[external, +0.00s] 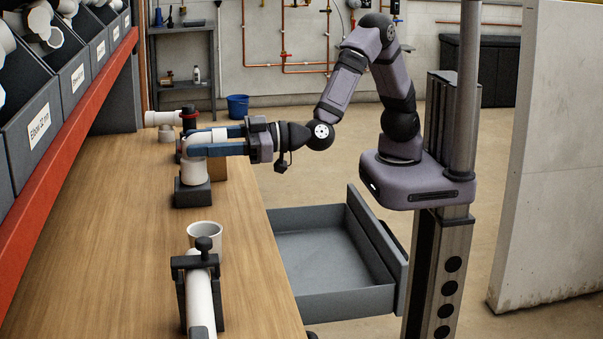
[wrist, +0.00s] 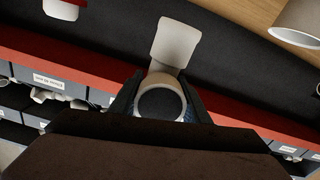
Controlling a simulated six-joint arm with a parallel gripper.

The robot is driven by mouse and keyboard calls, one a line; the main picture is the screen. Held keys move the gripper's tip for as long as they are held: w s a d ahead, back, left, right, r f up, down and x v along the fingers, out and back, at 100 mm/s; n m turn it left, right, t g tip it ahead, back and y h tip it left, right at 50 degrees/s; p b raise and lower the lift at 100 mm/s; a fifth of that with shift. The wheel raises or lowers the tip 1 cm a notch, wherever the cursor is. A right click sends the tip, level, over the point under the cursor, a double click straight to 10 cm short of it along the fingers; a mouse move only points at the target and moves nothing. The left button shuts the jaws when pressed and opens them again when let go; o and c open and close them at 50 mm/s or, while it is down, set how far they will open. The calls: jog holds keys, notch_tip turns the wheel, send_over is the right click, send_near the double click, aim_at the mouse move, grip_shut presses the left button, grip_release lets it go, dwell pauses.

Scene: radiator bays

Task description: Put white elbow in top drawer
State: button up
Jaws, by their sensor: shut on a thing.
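The white elbow (external: 193,172) is at the far part of the wooden bench, at a dark block (external: 192,195). My gripper (external: 196,143) reaches in from the right with its blue fingers level and shut on the elbow's upper part. The elbow's lower end points down at the block; I cannot tell whether it is seated or just clear. In the wrist view the elbow (wrist: 175,43) shows between my gripper's fingers (wrist: 160,88), its round open end facing the camera. A grey drawer (external: 375,298) below the bench's right edge is pulled open and looks empty inside.
A white pipe in a dark clamp (external: 200,300) and a white cup-like fitting (external: 204,236) stand nearer on the bench. Another white fitting (external: 163,120) is behind the gripper. Labelled bins (external: 38,125) line the left above a red rail (external: 65,140). The middle of the bench is clear.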

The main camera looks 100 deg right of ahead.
notch_tip(320, 180, up, 7)
jog(key=p, duration=0.6)
jog(key=shift+f, duration=0.15)
dwell(0.5)
notch_tip(320, 180, down, 8)
jog(key=b, duration=1.1)
jog(key=shift+d, duration=0.1)
jog(key=shift+f, duration=5)
jog(key=shift+f, duration=0.15)
